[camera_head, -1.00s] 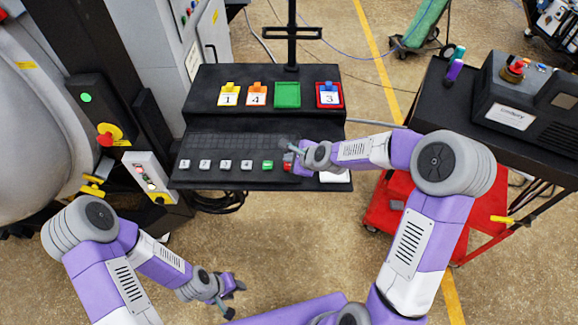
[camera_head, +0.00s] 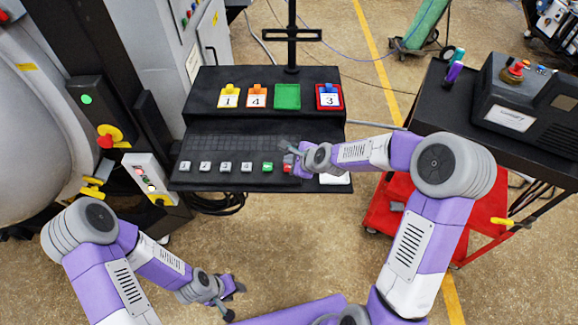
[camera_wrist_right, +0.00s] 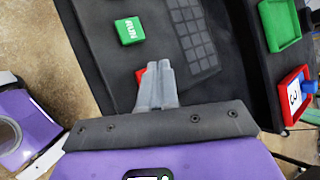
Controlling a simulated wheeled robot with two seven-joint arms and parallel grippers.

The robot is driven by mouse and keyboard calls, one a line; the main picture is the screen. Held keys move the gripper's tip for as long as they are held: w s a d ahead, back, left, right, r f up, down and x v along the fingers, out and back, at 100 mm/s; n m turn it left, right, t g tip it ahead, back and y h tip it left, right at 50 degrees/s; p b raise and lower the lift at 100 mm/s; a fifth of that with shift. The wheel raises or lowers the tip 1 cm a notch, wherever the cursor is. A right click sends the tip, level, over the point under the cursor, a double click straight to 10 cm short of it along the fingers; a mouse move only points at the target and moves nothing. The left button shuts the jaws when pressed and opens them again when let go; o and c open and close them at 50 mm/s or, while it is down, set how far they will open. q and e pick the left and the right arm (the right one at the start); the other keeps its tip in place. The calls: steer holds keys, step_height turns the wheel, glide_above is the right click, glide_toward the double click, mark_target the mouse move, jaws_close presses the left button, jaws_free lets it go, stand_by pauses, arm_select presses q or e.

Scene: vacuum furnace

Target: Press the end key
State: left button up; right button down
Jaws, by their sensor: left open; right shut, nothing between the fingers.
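The red key (camera_head: 288,160), which seems to be the end key, is at the right end of the key row on the black console (camera_head: 215,131). In the right wrist view the red key (camera_wrist_right: 140,75) is mostly hidden by my fingers, and its label cannot be read. My right gripper (camera_head: 288,147) is shut and empty, with its fingertips (camera_wrist_right: 158,66) over or beside the red key. I cannot tell whether they touch it. My left gripper (camera_head: 236,301) is open and empty, low in front of the console.
A green RUN key (camera_wrist_right: 129,30) sits beside the red one; it also shows in the head view (camera_head: 267,167). Several grey number keys (camera_head: 225,167) lie further left. Numbered tags and a green tray (camera_head: 287,96) stand on the upper shelf. A black bench (camera_head: 450,110) is at right.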

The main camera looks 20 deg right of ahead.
steer(key=shift+f, duration=0.1)
stand_by(0.7)
steer(key=shift+f+b, duration=0.35)
steer(key=shift+b, duration=0.25)
steer(key=shift+f+b, duration=0.5)
stand_by(0.4)
steer(key=shift+r, duration=0.1)
steer(key=shift+r+p, duration=0.6)
steer(key=shift+r, duration=0.25)
step_height(320, 180, up, 5)
steer(key=p, duration=0.4)
stand_by(0.4)
